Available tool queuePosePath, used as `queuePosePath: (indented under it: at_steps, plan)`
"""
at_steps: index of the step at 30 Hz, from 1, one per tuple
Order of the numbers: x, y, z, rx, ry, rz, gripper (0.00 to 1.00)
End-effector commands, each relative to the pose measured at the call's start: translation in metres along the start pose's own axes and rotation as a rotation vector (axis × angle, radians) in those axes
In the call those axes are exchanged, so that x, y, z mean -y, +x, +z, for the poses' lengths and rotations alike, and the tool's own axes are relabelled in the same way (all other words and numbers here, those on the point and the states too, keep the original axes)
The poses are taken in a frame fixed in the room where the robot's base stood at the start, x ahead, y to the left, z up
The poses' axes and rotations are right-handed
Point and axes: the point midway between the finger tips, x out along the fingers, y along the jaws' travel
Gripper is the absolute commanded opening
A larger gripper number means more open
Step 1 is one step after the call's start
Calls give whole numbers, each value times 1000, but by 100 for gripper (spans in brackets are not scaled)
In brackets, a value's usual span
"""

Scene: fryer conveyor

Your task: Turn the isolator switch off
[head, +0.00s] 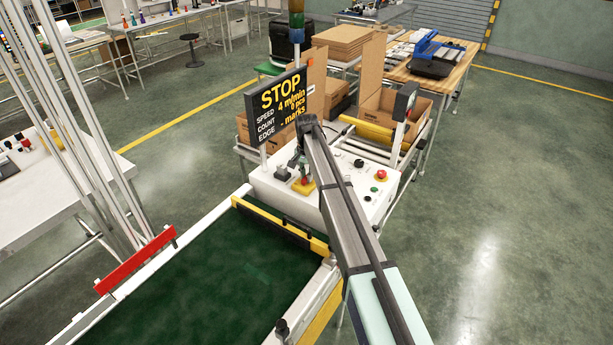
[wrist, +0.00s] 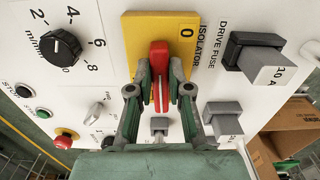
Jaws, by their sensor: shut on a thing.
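The isolator switch is a red handle (wrist: 158,60) on a yellow plate (wrist: 185,20) fixed to a white panel. In the wrist view the handle lies roughly up and down the picture. A "0" is printed on the plate, right of the handle's top, and the word ISOLATOR is beside the plate. My gripper (wrist: 159,82) has one finger on each side of the handle and is shut on it. In the head view the yellow plate (head: 304,188) shows below my gripper (head: 304,168), which partly hides the handle.
The white panel (wrist: 105,12) also carries a black dial (wrist: 54,47), a drive fuse block (wrist: 252,50), a grey block (wrist: 222,112), a small toggle (wrist: 96,112) and a red mushroom button (wrist: 65,138). A STOP display (head: 277,104) stands behind. The green belt (head: 210,275) is empty.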

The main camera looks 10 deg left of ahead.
Motion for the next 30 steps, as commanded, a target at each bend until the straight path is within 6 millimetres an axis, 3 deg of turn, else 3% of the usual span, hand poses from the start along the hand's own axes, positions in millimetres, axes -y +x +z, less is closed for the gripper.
queuePosePath:
  at_steps: [8,30]
  plan:
    - [1,2,0,0,-169,1,0]
    - [3,1,1,0,-864,0,0]
